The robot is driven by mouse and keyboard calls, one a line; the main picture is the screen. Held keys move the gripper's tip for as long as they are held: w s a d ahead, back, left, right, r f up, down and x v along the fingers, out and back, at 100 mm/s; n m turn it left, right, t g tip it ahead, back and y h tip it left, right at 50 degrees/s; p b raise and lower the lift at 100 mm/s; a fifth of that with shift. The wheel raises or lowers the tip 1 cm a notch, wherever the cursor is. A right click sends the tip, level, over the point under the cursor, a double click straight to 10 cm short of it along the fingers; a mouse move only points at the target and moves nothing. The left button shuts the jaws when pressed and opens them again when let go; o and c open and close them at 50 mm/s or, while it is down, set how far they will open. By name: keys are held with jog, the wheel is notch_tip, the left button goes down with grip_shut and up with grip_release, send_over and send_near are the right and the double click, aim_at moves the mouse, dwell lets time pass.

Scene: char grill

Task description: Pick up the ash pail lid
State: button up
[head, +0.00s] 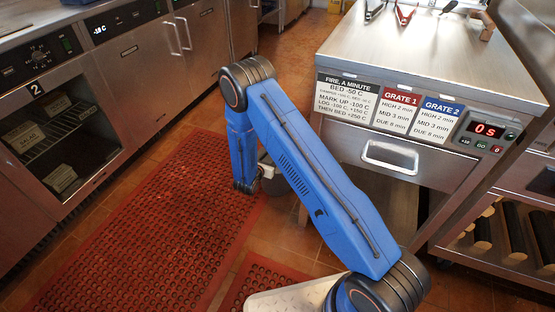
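My blue arm reaches out over the floor and bends down at its elbow, left of the steel counter. Its wrist end is low, near the floor by the edge of the red mat. My gripper's fingers do not show clearly; the upper arm link hides most of that spot. A dark grey rounded form (279,187), possibly the ash pail, shows partly beside the wrist, behind the arm. I cannot make out the lid, nor whether the gripper touches anything.
A steel counter (440,55) with a drawer (390,157) and signs stands at the right. Red perforated mats (150,235) cover the floor at the left. An open cabinet (50,140) with boxes is at far left. A rack of logs (510,232) is at lower right.

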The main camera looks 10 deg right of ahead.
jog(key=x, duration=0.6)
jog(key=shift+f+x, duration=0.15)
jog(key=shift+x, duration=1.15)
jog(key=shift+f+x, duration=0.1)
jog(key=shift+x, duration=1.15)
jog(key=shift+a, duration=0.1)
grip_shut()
